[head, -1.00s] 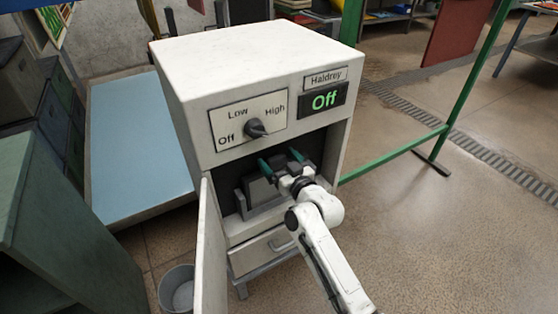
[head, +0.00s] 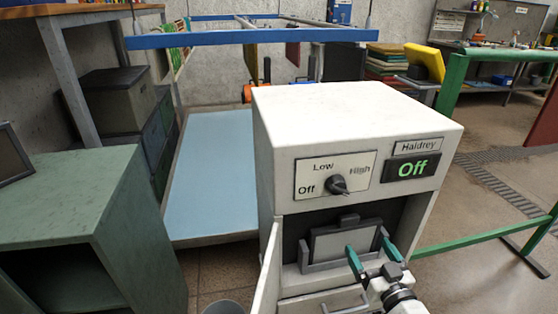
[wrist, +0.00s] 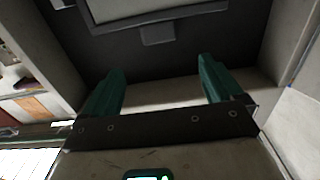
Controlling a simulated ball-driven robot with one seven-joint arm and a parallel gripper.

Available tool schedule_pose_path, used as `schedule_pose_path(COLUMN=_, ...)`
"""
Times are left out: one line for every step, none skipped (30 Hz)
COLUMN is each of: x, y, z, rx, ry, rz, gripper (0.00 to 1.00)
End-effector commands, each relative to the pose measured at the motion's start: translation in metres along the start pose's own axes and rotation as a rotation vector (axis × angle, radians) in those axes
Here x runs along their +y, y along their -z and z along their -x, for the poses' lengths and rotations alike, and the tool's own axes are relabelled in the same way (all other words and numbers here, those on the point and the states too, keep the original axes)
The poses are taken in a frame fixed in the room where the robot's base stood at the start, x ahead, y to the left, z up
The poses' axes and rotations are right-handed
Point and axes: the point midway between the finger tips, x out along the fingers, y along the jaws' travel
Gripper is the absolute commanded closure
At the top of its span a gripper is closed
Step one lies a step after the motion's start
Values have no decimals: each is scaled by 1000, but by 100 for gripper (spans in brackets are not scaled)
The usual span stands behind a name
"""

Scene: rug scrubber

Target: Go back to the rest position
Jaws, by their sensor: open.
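My gripper (head: 371,252) is open and empty, with its two teal fingers apart. In the head view it is low, in front of the right part of the open bay of the white machine (head: 350,118). The wrist view also shows the spread fingers (wrist: 163,75), with nothing between them. A grey framed panel (head: 342,244) stands in a dark holder inside the bay, beyond the fingers. Its lower right part is close to the fingers in the picture.
The machine's door (head: 268,272) stands open at left. Its dial (head: 337,185) is on the front and its display (head: 410,168) reads Off. A drawer (head: 325,303) is below. A green cabinet (head: 70,195) stands left, a green rail (head: 480,233) right. Floor shows at right.

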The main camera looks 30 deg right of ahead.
Motion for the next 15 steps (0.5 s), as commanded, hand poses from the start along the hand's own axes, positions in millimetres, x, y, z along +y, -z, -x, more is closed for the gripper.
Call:
schedule_pose_path(x=0, y=0, z=0, rx=0, ry=0, rz=0, gripper=7)
schedule_pose_path(x=0, y=0, z=0, rx=0, ry=0, rz=0, gripper=7)
schedule_pose_path(x=0, y=0, z=0, rx=0, ry=0, rz=0, gripper=7)
schedule_pose_path(x=-1, y=-1, z=0, rx=-5, ry=4, rz=0, gripper=7)
schedule_pose_path(x=-4, y=-3, z=1, rx=-20, ry=14, rz=0, gripper=7)
schedule_pose_path(x=-10, y=-7, z=2, rx=-46, ry=32, rz=2, gripper=7)
schedule_pose_path(x=-16, y=-11, z=4, rx=-73, ry=49, rz=4, gripper=7)
schedule_pose_path(x=-22, y=-17, z=7, rx=-108, ry=69, rz=5, gripper=7)
schedule_pose_path(x=-31, y=-25, z=11, rx=-163, ry=100, rz=8, gripper=7)
schedule_pose_path(x=-40, y=-33, z=16, rx=-212, ry=125, rz=10, gripper=7)
schedule_pose_path(x=-47, y=-41, z=22, rx=-265, ry=150, rz=14, gripper=7)
schedule_pose_path(x=-58, y=-52, z=31, rx=-341, ry=183, rz=19, gripper=7)
schedule_pose_path(x=-64, y=-60, z=39, rx=-399, ry=204, rz=25, gripper=7)
schedule_pose_path(x=-70, y=-69, z=48, rx=-459, ry=224, rz=29, gripper=7)
schedule_pose_path(x=-78, y=-78, z=60, rx=-537, ry=246, rz=38, gripper=7)
